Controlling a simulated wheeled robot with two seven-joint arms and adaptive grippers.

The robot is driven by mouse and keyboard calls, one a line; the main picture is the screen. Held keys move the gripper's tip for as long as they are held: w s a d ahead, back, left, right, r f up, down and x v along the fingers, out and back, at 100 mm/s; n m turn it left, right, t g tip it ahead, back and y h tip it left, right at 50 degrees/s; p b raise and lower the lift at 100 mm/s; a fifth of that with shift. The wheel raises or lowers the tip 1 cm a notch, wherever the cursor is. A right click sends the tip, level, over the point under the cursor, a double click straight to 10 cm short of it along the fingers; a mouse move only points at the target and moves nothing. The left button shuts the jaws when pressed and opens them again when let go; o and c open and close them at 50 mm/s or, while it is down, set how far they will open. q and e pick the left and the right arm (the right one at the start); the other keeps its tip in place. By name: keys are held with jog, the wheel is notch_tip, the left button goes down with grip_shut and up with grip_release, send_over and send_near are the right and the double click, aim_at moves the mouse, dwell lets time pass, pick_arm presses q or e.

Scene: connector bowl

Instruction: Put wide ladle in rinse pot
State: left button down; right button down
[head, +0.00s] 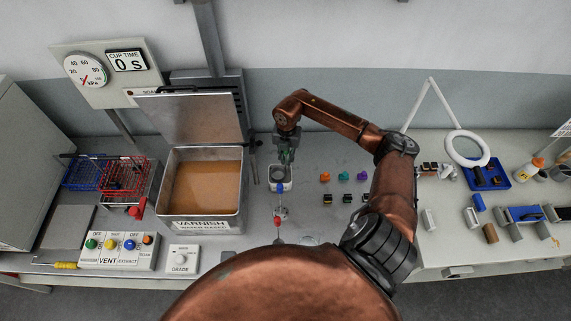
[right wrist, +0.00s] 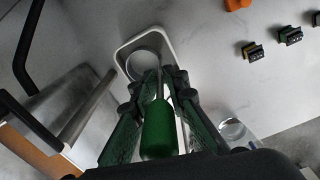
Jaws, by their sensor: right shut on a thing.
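In the right wrist view my gripper (right wrist: 160,100) is shut on the green handle of a ladle (right wrist: 160,132), taken as the wide ladle. A thin shaft runs from the handle toward the white-rimmed pot (right wrist: 171,45). A round metal cup (right wrist: 150,67) shows inside the rim; I cannot tell whether it is the ladle's bowl. The fingers hide part of the shaft. My left gripper is not in view.
The varnish tank (head: 207,225) with its raised lid (head: 190,115) stands left of the pot. A red-handled tool (head: 278,221) lies in front. Several coloured knobs (head: 325,176) and small connectors (head: 327,199) sit to the right. A clear dish (right wrist: 232,130) is near the gripper.

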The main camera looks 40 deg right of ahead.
notch_tip(320, 180, down, 3)
jog(key=shift+s+p, duration=0.1)
jog(key=shift+p, duration=0.2)
jog(key=shift+f, duration=0.2)
jog(key=c, duration=1.9)
grip_release()
jog(key=shift+r, duration=0.65)
notch_tip(320, 180, up, 11)
jog(key=b, duration=0.2)
jog(key=shift+b, duration=0.3)
